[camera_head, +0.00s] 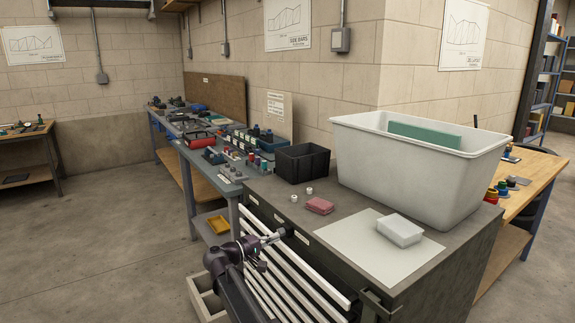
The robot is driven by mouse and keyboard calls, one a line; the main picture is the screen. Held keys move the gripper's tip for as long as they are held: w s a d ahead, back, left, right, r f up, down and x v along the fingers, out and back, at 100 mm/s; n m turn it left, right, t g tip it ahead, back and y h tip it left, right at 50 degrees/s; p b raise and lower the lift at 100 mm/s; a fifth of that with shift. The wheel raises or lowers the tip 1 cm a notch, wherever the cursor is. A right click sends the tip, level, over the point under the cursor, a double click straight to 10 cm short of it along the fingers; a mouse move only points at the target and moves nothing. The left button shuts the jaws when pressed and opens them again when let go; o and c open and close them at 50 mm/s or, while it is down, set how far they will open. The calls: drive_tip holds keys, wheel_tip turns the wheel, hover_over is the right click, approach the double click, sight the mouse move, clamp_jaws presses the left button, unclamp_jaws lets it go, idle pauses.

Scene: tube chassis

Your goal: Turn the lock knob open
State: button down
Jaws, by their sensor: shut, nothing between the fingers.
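The grey drawer cabinet (420,268) stands in the foreground, its front lined with long white drawer pulls (262,268). My gripper (289,230) is shut and empty at the upper part of the cabinet front, just below the top edge. My dark arm reaches up to it from the bottom of the view. I cannot make out the lock knob; my gripper covers part of the cabinet front. I cannot tell whether the fingertips touch the front.
A cluttered workbench (218,172) adjoins behind. Floor at left is clear.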

drive_tip(key=shift+v, duration=1.75)
drive_tip(key=shift+s, duration=0.1)
